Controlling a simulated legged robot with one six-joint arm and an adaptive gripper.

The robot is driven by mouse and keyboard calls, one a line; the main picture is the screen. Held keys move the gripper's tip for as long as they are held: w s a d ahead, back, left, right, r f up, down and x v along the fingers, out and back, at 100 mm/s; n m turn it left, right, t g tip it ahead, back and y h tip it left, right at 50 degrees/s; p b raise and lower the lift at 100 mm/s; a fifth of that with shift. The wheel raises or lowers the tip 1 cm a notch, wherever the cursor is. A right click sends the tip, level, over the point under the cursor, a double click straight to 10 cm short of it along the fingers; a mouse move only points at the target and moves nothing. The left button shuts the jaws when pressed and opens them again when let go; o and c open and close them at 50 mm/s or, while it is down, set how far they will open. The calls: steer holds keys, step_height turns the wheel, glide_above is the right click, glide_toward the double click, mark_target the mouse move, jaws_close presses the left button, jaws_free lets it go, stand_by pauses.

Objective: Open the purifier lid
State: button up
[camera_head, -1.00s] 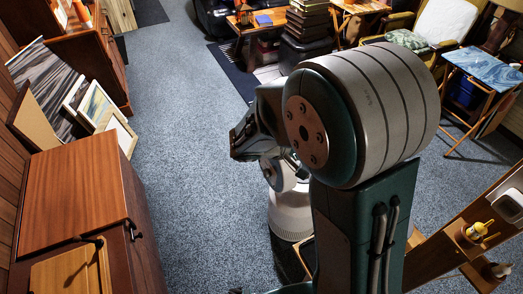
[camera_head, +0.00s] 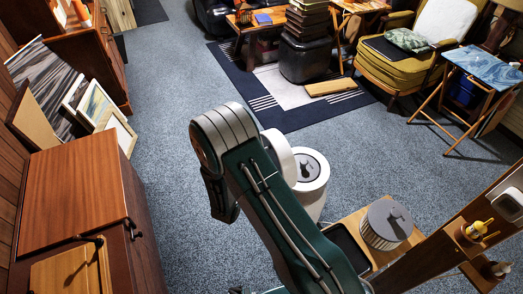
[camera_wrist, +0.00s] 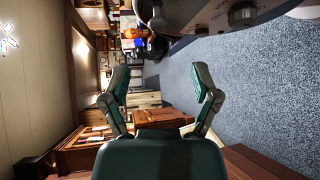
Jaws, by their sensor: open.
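The purifier looks to be the white cylinder (camera_head: 316,203) on the floor in the head view, just right of my arm. A grey disc with a dark mark sits inside its white top ring. A white rounded piece (camera_head: 279,150), which looks like its lid, stands tilted up at the top's left side, partly hidden by my arm. My gripper (camera_wrist: 160,88) is open and empty in the wrist view, with its two fingers spread apart. In the head view my wrist end hangs left of the purifier, apart from it, and the fingertips cannot be made out.
A ribbed grey cylinder (camera_head: 388,223) stands on a small wooden table (camera_head: 352,222) at right. A wooden cabinet (camera_head: 72,190) fills the left, with framed pictures (camera_head: 100,108) leaning behind it. A dark stool with stacked books (camera_head: 306,52) is at the back. Carpet at centre left is clear.

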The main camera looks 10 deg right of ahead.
steer(key=x, duration=1)
steer(key=shift+w+d, duration=0.15)
steer(key=shift+d, duration=0.1)
jaws_close()
